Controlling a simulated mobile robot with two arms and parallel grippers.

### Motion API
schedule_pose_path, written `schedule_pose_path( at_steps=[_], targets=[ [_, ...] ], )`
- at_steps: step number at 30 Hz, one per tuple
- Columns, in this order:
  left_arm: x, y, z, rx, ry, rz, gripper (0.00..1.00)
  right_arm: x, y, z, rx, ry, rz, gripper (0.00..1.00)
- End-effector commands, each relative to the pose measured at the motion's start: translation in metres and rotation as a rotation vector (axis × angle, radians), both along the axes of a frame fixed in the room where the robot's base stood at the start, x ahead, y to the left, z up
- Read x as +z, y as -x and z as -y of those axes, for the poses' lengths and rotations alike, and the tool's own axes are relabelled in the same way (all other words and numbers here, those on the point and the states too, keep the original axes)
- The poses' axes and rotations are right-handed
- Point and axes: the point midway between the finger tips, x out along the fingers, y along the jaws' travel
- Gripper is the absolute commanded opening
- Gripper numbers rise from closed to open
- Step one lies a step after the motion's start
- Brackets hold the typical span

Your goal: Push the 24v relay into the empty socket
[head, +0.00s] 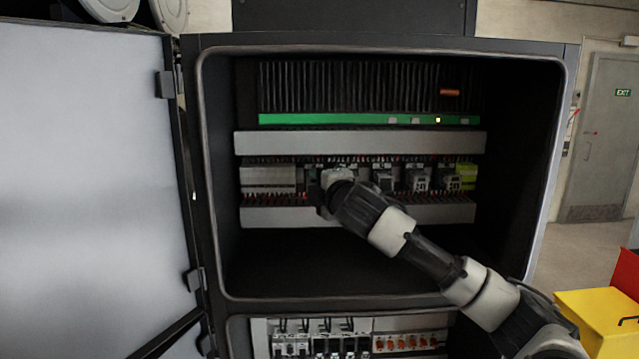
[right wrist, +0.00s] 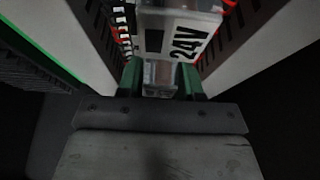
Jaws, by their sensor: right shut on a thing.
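My right arm reaches from the lower right into the open cabinet, and its gripper (head: 328,190) is at the relay row. In the right wrist view the gripper (right wrist: 160,78) is shut on the 24V relay (right wrist: 180,22), a pale, clear-cased block with "24V" in black on its face. The relay sits between the green fingers, at the row between two grey ducts. The empty socket cannot be made out; the gripper and relay cover that part of the row. Whether the relay touches a socket cannot be told. My left gripper is not in view.
Other relays (head: 419,181) stand close to the right of my gripper. Grey ducts run above (head: 360,143) and below (head: 440,213) the row. The cabinet door (head: 85,190) stands open at left. A yellow box (head: 598,318) is at lower right.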

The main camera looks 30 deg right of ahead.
Motion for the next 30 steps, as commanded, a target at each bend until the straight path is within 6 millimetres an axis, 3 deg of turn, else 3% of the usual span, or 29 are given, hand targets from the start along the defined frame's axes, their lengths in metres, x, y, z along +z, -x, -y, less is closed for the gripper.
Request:
schedule_pose_path(
  at_steps=[23,24,29,30],
  targets=[
    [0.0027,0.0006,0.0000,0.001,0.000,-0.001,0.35,0.0004,-0.0026,0.0016,0.000,-0.001,0.000,0.09],
    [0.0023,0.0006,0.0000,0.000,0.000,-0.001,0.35,0.0000,-0.0026,0.0016,0.000,0.000,0.000,0.40],
    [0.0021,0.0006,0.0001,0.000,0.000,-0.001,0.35,-0.0001,-0.0025,0.0016,0.000,0.000,0.000,0.65],
    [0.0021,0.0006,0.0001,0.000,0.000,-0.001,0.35,-0.0001,-0.0025,0.0016,0.000,0.000,0.000,0.65]
  ],
)
